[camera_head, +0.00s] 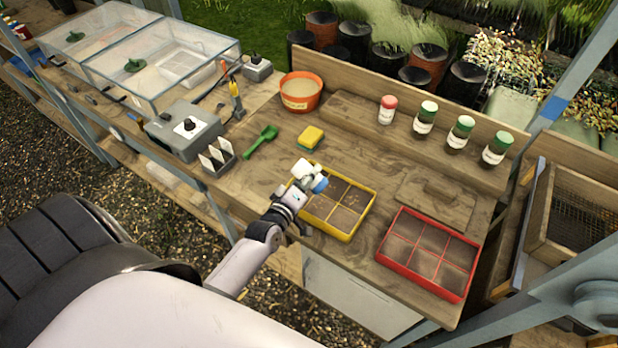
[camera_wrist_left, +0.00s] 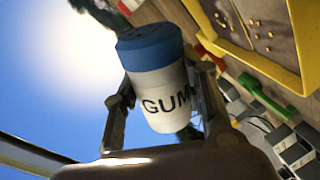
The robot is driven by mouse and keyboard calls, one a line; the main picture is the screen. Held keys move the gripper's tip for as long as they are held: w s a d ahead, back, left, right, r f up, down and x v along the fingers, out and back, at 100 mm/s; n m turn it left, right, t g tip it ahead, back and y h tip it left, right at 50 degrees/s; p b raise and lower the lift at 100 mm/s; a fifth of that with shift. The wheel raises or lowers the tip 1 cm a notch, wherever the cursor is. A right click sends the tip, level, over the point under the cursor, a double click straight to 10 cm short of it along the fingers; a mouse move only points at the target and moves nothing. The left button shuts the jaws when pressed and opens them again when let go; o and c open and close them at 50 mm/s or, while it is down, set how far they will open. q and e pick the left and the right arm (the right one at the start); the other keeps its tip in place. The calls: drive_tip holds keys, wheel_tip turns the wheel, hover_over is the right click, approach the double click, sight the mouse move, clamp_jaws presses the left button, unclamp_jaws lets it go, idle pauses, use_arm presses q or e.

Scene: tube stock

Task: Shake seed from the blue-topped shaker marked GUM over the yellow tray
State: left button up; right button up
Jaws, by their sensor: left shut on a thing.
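My left gripper (camera_head: 300,182) is shut on the blue-topped shaker (camera_head: 320,184). In the left wrist view, the shaker (camera_wrist_left: 163,92) has a white body marked GUM between the two fingers. In the head view it is tilted, with its blue top toward the right, above the back left part of the yellow tray (camera_head: 325,228). The tray is divided into compartments with brown fill. In the left wrist view, several small light specks lie in the yellow tray (camera_wrist_left: 262,68). My right gripper is not in view.
A red tray (camera_head: 412,279) lies right of the yellow one. Red-topped (camera_head: 387,110) and green-topped shakers (camera_head: 460,132) stand on the back shelf. A yellow sponge (camera_head: 310,138), green scoop (camera_head: 261,141) and orange pot (camera_head: 300,92) sit behind and left.

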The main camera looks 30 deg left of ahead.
use_arm(q)
drive_tip(key=shift+d, duration=0.1)
drive_tip(key=shift+d, duration=0.2)
drive_tip(key=d, duration=0.6)
drive_tip(key=shift+s, duration=0.15)
idle(0.5)
drive_tip(key=shift+d, duration=0.1)
wheel_tip(320, 180, down, 3)
drive_tip(key=b, duration=0.3)
drive_tip(key=shift+f, duration=0.15)
drive_tip(key=shift+r, duration=0.2)
drive_tip(key=shift+p, duration=0.3)
